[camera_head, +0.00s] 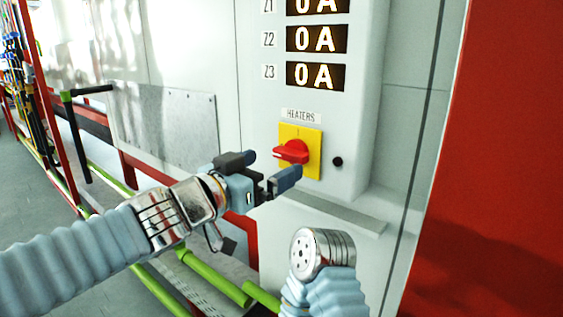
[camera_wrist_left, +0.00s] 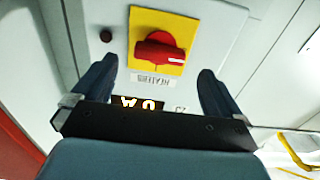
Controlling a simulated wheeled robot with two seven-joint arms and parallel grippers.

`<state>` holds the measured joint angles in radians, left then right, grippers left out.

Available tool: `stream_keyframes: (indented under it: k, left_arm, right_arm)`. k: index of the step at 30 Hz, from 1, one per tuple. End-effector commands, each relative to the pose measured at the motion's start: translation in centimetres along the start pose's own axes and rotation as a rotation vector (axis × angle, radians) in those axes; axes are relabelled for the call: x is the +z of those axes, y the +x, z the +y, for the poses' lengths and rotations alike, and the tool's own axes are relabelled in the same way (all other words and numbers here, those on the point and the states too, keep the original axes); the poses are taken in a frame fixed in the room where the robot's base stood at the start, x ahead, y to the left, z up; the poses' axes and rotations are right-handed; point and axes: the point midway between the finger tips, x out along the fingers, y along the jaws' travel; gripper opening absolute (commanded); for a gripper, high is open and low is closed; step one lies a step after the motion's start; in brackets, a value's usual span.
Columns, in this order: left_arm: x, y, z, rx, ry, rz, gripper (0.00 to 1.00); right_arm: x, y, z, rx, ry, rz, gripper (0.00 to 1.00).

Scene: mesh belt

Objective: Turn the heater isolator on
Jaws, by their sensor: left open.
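The heater isolator is a red rotary knob (camera_head: 291,151) on a yellow square plate (camera_head: 314,138), under a label reading HEATERS (camera_head: 300,115) on a pale panel. My left gripper (camera_head: 270,172) is open, just in front of and a little below left of the knob in the head view. In the left wrist view, the red knob (camera_wrist_left: 160,52) on its yellow plate (camera_wrist_left: 158,18) shows upside down between the spread fingers (camera_wrist_left: 158,85), apart from both. The knob's handle lies roughly level. My right arm's end (camera_head: 318,250) shows low in the head view, with no fingers visible.
Displays reading 0 A (camera_head: 317,39) sit above the isolator. A small black button (camera_head: 338,162) is right of the plate. A ledge (camera_head: 345,215) juts out below. A red panel (camera_head: 495,160) stands at right. Green-capped rails (camera_head: 215,277) run low at left.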

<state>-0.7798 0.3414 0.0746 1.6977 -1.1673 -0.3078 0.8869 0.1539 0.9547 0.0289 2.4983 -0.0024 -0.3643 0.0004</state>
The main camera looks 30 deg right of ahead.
Motion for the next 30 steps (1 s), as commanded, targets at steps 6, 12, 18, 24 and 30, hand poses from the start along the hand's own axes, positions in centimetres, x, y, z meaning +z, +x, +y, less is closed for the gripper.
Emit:
stream_keyframes:
  k: [6,12,18,24,30]
  left_arm:
    - [0.0,3.6,0.0,0.0,0.0,-0.001,1.0]
    - [0.0,4.6,-0.1,-0.001,0.0,-0.001,1.0]
    - [0.0,4.6,-0.1,-0.001,0.0,-0.001,1.0]
    - [0.0,4.5,-0.1,-0.001,0.0,-0.001,0.72]
    - [0.0,4.5,-0.1,-0.001,0.0,-0.001,0.46]
  right_arm:
    - [0.0,-0.2,-0.1,0.0,0.0,0.0,0.0]
    - [0.0,-0.2,-0.1,0.0,0.0,0.0,0.0]
    - [0.0,-0.2,-0.1,0.0,0.0,0.0,0.0]
    - [0.0,-0.2,-0.1,0.0,0.0,0.0,0.0]
    - [0.0,-0.2,-0.1,0.0,0.0,0.0,0.0]
